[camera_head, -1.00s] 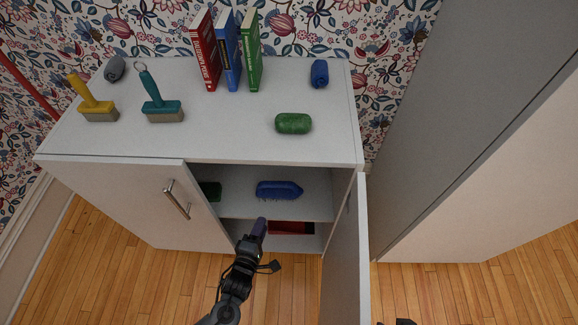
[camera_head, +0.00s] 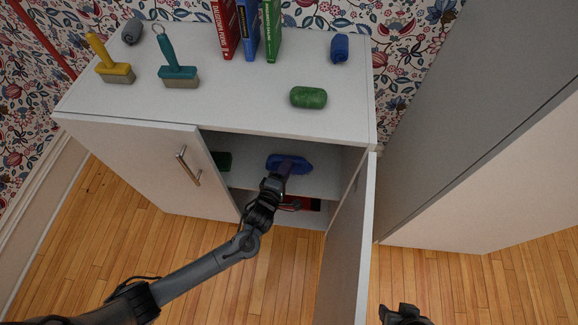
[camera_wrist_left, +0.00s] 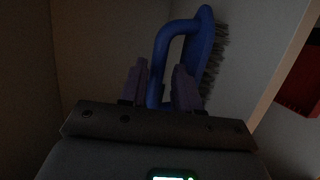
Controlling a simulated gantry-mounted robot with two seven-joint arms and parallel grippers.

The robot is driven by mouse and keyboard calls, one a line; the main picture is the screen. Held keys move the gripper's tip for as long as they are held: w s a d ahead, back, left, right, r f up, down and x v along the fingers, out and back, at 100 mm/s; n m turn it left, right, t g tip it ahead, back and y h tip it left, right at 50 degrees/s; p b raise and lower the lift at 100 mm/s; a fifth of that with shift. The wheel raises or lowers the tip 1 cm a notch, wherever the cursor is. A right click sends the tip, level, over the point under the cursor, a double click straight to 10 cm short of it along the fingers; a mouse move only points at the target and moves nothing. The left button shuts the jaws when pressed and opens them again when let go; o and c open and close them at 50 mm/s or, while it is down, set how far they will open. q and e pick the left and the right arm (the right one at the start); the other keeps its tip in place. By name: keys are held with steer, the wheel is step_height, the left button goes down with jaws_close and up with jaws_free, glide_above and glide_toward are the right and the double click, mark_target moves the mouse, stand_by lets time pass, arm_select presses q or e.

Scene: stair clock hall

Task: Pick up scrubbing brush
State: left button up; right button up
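The blue scrubbing brush (camera_head: 290,163) lies on the upper shelf inside the open cabinet. In the left wrist view the brush (camera_wrist_left: 207,40) shows its loop handle and grey bristles, with the bristles facing right. My left gripper (camera_head: 284,172) reaches into the cabinet and hides part of the brush. In the left wrist view its two purple fingers (camera_wrist_left: 160,82) are apart, with the lower part of the handle between them; a gap seems to remain beside the handle. My right gripper (camera_head: 403,315) shows only in part at the bottom edge, and its fingers are unclear.
The cabinet's right door (camera_head: 348,245) stands open beside my left arm; the left door (camera_head: 145,165) is shut. A dark green item (camera_head: 222,161) lies left on the same shelf. A red thing (camera_head: 305,204) sits below. Brushes, books and rolled items stand on the cabinet top (camera_head: 240,100).

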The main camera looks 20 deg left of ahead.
mark_target(289, 157)
arm_select(q)
steer(key=w, duration=0.1)
steer(key=w+b, duration=0.2)
steer(key=shift+w+a+f, duration=0.3)
steer(key=shift+a+f, duration=0.05)
steer(key=shift+w, duration=0.5)
steer(key=shift+s+d, duration=0.1)
steer(key=shift+d, duration=0.05)
steer(key=shift+c, duration=0.3)
jaws_close()
